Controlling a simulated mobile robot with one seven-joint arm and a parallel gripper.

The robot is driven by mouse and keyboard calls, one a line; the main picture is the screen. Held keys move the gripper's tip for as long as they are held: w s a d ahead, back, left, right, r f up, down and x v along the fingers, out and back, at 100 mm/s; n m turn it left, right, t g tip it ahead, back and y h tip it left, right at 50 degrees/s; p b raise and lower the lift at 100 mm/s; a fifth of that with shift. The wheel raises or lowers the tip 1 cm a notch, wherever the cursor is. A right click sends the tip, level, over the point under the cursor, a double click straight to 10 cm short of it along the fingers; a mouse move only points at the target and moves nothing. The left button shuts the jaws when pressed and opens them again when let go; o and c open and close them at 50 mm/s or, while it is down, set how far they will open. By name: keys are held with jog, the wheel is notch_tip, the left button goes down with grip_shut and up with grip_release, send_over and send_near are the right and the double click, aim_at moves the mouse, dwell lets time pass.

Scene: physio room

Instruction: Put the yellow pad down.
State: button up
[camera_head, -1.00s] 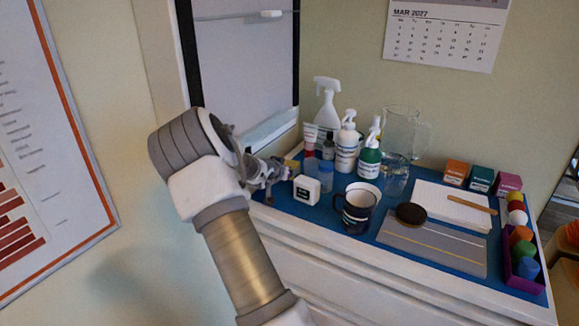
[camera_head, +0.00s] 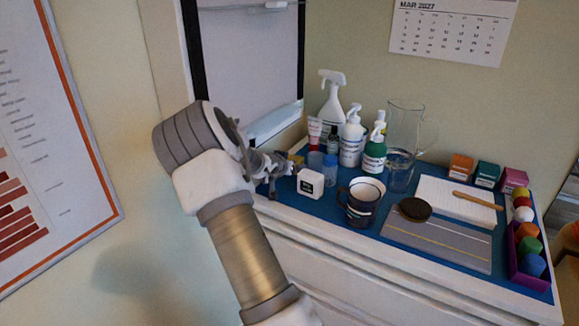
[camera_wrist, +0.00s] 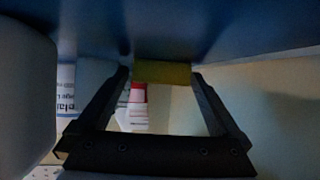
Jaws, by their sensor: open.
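The yellow pad (camera_wrist: 163,73) is a small block against the blue top in the wrist view. It lies between the tips of my gripper (camera_wrist: 160,79), whose two dark fingers stand spread around it. In the head view a bit of the yellow pad (camera_head: 296,159) shows at the left end of the blue-topped counter (camera_head: 327,207). My gripper (camera_head: 284,166) is there too, open, partly hiding it. Whether a finger still touches the pad is hard to tell.
A small white box (camera_head: 310,182), a blue-capped container (camera_head: 330,170) and a red-and-white tube (camera_head: 314,131) stand close to my gripper. A dark mug (camera_head: 362,203), bottles and a jug (camera_head: 404,130) stand further right. A wall (camera_head: 85,245) is at left.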

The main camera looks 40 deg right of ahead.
jog(key=p+v, duration=0.2)
jog(key=v, duration=0.4)
jog(key=shift+r, duration=0.1)
jog(key=shift+s+a+r, duration=0.2)
jog(key=shift+s+a, duration=0.2)
jog(key=shift+a, duration=0.15)
